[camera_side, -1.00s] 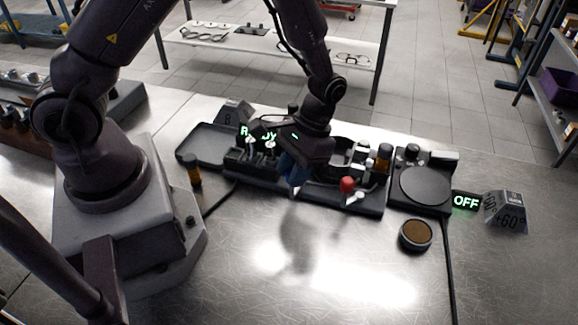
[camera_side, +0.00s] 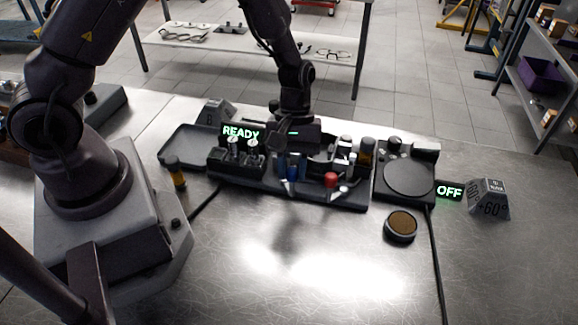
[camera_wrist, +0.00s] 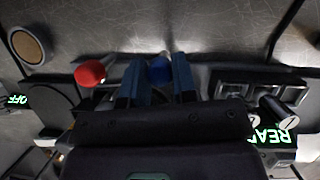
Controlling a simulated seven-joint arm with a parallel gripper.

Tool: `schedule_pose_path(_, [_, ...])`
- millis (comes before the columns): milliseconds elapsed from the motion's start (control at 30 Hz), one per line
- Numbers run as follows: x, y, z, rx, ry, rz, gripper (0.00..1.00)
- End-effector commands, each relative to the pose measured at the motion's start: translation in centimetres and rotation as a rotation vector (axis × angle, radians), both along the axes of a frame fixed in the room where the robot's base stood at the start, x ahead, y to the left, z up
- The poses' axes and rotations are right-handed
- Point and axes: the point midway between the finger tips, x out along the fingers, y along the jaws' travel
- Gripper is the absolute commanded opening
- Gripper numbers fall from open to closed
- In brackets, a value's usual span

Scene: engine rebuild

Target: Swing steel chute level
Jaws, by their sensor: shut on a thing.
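My gripper (camera_side: 292,175) points down at the middle of the black bench unit (camera_side: 334,202), between the switch block and the red knob. Its fingers also show in the wrist view (camera_wrist: 159,88), closed on a blue knob (camera_wrist: 160,70). The knob is mostly hidden between the fingers in the side view. A pale curved metal piece (camera_side: 321,168) beside the gripper may be the steel chute. My gripper partly covers it, and I cannot tell whether it is level.
The red knob (camera_side: 331,180) is close to the right of my gripper. The switch block (camera_side: 236,162) and READY sign (camera_side: 241,133) are left. A round dark plate (camera_side: 409,177), OFF sign (camera_side: 449,192) and brown-topped puck (camera_side: 401,225) are right.

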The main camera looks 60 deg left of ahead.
Motion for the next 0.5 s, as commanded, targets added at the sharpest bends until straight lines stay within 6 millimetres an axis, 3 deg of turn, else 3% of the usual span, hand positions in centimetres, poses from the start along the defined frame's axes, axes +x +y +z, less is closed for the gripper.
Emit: schedule_pose_path(500, [0.37, 0.02, 0.09, 0.000, -0.004, 0.071, 0.02])
